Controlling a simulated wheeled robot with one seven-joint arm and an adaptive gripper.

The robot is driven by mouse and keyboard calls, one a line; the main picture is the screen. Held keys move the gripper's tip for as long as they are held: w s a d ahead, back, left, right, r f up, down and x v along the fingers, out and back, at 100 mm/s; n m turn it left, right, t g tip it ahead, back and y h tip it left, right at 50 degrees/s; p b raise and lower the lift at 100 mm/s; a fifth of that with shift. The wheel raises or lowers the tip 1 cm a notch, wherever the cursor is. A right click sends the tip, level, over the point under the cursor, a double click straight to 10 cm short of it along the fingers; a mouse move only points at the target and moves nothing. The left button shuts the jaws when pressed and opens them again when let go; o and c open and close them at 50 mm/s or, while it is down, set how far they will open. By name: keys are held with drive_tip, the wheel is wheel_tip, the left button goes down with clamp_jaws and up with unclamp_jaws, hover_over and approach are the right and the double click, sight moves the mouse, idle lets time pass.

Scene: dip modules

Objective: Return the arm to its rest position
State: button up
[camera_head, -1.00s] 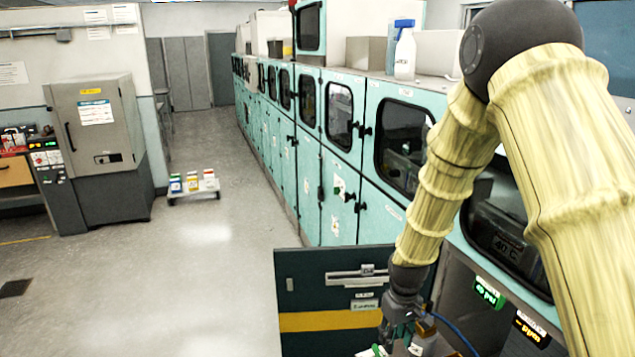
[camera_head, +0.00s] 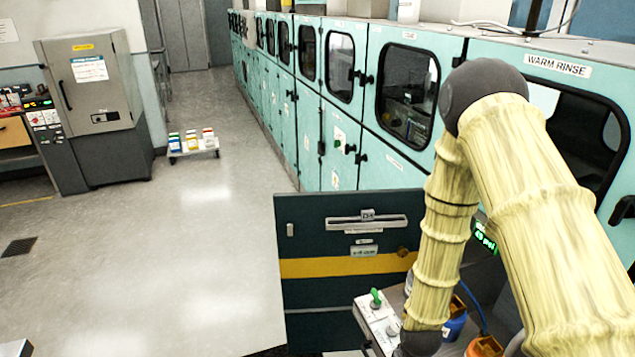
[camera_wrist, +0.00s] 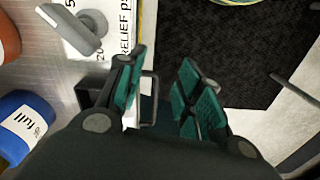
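My arm, in a pale yellow ribbed cover, bends down at the right of the head view. My gripper is mostly out of that view at the bottom edge, where only the dark wrist shows. In the wrist view my gripper (camera_wrist: 160,88) has its two green-padded fingers apart. A thin metal handle (camera_wrist: 149,100) shows in the gap between them, and I see no contact with it. I cannot tell its depth. No object is held.
A dark door with a yellow stripe (camera_head: 345,267) stands open left of my arm. A light switch panel (camera_head: 378,322), a blue container (camera_head: 457,318) and an orange one (camera_head: 484,347) are close to my wrist. Teal cabinets (camera_head: 310,135) line the right. The left floor is clear around a small cart (camera_head: 193,148).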

drive_tip(key=s+f+b, duration=0.1)
drive_tip(key=s+f, duration=0.3)
drive_tip(key=s, duration=0.3)
drive_tip(key=s+d+f+m+b, duration=0.1)
drive_tip(key=s+f+b, duration=0.1)
drive_tip(key=s+f, duration=0.2)
drive_tip(key=s+f+m+b, duration=0.1)
drive_tip(key=s+f, duration=0.3)
drive_tip(key=s, duration=0.6)
drive_tip(key=shift+d, duration=0.3)
drive_tip(key=shift+w, duration=0.1)
